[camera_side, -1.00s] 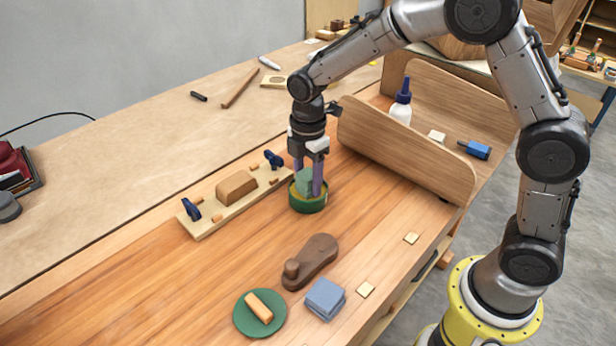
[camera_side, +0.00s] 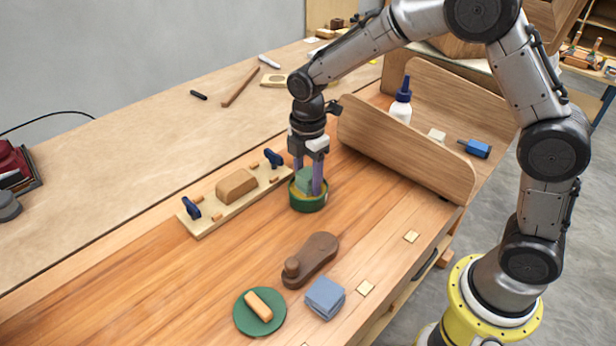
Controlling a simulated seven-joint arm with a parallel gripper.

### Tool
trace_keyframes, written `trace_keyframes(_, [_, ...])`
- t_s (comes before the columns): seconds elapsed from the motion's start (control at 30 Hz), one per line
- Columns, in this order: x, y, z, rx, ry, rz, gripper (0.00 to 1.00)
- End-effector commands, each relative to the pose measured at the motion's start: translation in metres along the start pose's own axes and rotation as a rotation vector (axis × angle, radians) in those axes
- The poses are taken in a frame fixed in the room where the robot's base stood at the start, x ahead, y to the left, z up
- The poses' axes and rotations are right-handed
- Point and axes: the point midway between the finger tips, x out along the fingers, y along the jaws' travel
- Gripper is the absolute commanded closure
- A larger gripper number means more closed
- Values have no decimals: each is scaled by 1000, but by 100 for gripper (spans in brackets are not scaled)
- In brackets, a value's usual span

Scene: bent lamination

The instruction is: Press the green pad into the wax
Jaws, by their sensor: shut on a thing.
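The green pad (camera_side: 304,181) is a pale green block held between the purple fingers of my gripper (camera_side: 308,186). My gripper points straight down over the round dark green tin (camera_side: 308,205). Yellowish wax (camera_side: 296,194) shows inside the tin's rim. The pad's lower part is inside the tin, at the wax. The fingers hide part of the pad, and I cannot tell how deep it sits.
A board with a wooden block (camera_side: 236,186) and blue clamps lies to the left. A curved wooden panel (camera_side: 405,155) stands close on the right. A brown wooden tool (camera_side: 311,260), folded blue cloth (camera_side: 325,298) and green disc (camera_side: 246,320) lie in front.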

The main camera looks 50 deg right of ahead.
Motion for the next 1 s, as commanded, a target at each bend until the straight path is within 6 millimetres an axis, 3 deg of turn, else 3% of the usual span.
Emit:
trace_keyframes(0.17, [-2,-1,0,0,-1,-4,90])
trace_keyframes(1.0, [-64,0,0,0,0,0,90])
